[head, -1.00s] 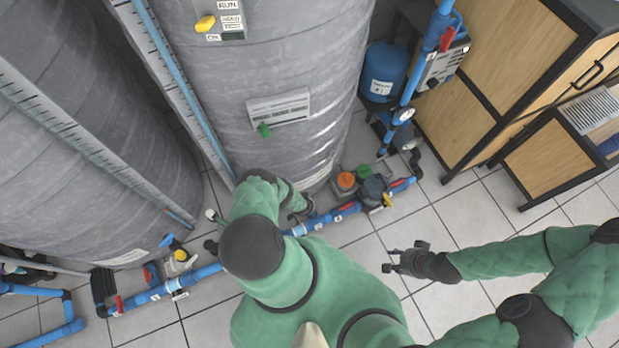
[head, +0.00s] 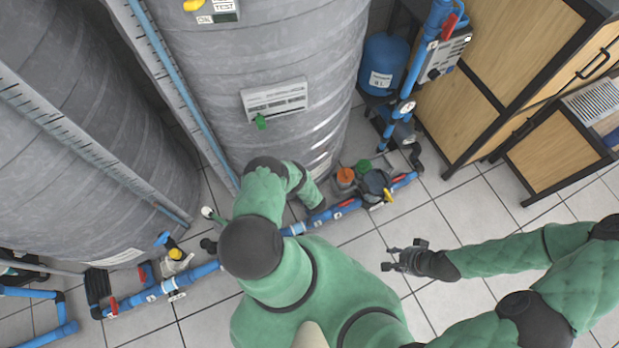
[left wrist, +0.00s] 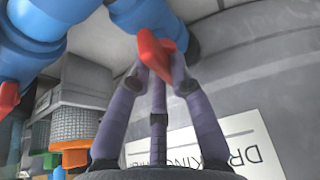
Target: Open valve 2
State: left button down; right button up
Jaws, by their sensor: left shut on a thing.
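In the left wrist view, my left gripper (left wrist: 160,72) is shut on a red valve handle (left wrist: 150,48). The handle sits on a blue pipe fitting (left wrist: 150,18). In the head view, my left arm reaches down to the blue floor pipe at the foot of the middle tank, and its gripper is mostly hidden by the arm. No number that marks valve 2 is readable. My right gripper (head: 392,262) is open and empty above the tiled floor.
Large grey tanks (head: 270,55) stand at the left and middle. A pump (head: 372,183) with an orange cap sits beside the pipe. A blue pressure vessel (head: 385,62) and wooden cabinets (head: 500,50) stand at the back right. Floor tiles are clear near my right gripper.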

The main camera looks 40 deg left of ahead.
pick_arm(q)
jog(key=shift+n+g, duration=0.3)
jog(key=shift+n, duration=0.3)
jog(key=shift+w, duration=0.1)
jog(key=c, duration=1.1)
grip_release()
jog(key=shift+v, duration=6)
jog(key=shift+d+f, duration=0.1)
